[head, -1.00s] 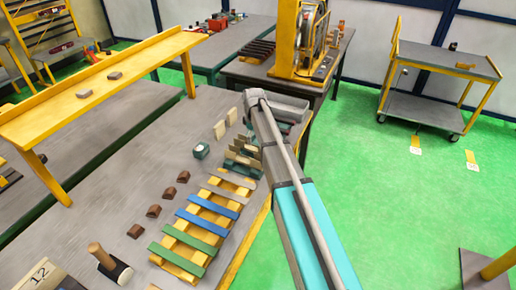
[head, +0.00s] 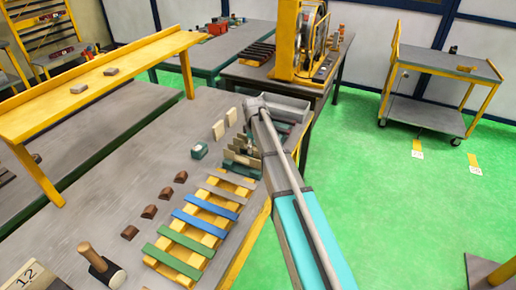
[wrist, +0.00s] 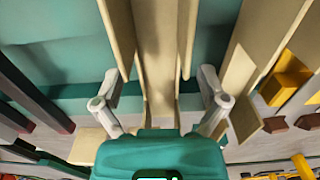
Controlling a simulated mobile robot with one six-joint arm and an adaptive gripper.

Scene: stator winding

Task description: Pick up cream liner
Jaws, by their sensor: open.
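Several cream liners stand near the end of the slatted row; two stand apart, and one of these shows in the head view (head: 231,117). Others stand closer to my arm (head: 249,144). In the wrist view, a folded cream liner (wrist: 160,88) lies between the two grey fingers of my gripper (wrist: 160,82). The fingers are spread, with a visible gap on each side of the liner. Other cream pieces rise to the left (wrist: 118,35) and right (wrist: 243,60). In the head view, my arm hides most of the gripper and what lies beneath it.
A yellow raised shelf (head: 100,80) spans the left.

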